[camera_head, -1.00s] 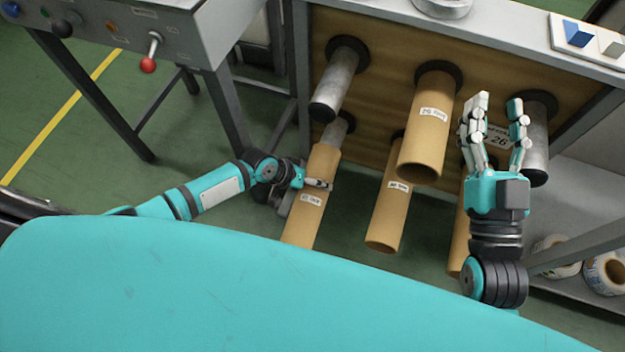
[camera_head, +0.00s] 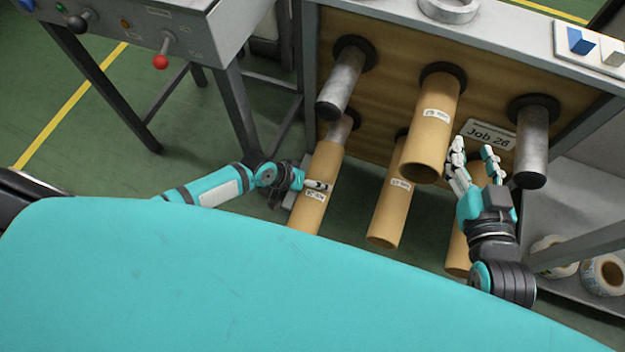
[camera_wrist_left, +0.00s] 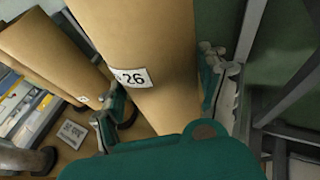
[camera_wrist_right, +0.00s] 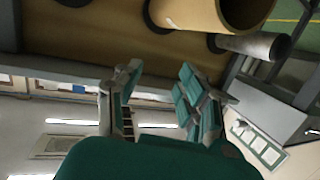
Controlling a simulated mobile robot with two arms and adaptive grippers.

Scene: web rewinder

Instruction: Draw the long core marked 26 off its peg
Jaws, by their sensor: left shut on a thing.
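The long tan core marked 26 (camera_head: 325,165) sits at the lower left of the rack, with part of its metal peg (camera_head: 342,127) bare behind it. In the left wrist view the core (camera_wrist_left: 150,35) shows its 26 label between the fingers. My left gripper (camera_head: 318,186) is shut around the core's side near the label. The core's near end is hidden by my body. My right gripper (camera_head: 473,148) is open and empty, in front of the lower right core (camera_head: 458,250), partly covering it.
Other tan cores hang at upper middle (camera_head: 430,130) and lower middle (camera_head: 390,205). Bare pegs stand at upper left (camera_head: 342,85) and right (camera_head: 533,150). A Job 26 sign (camera_head: 490,134) is on the panel. A lever console (camera_head: 200,40) stands left; a shelf with rolls is right.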

